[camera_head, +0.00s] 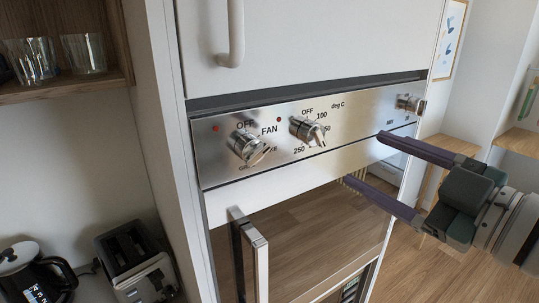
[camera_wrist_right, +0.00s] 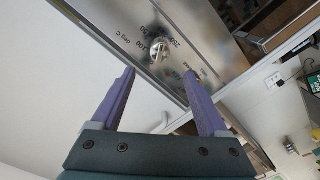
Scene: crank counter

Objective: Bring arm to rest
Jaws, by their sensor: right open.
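My right gripper (camera_head: 362,158) comes in from the right in the head view. Its two purple fingers are spread apart, with nothing between them. It is in front of the right part of the steel oven panel (camera_head: 355,119). In the right wrist view the open fingers (camera_wrist_right: 161,72) point toward the panel, and the temperature knob (camera_wrist_right: 158,50) shows beyond them, apart from both tips. In the head view the temperature knob (camera_head: 309,131) is at the panel's middle, the fan knob (camera_head: 248,147) at its left and a third knob (camera_head: 410,104) at its right end. My left gripper is not in view.
Below the panel is the oven door (camera_head: 320,225) with a bar handle (camera_head: 262,262). A cupboard handle (camera_head: 236,35) hangs above. Glasses (camera_head: 84,53) sit on a shelf. Open floor (camera_head: 420,275) lies at the right.

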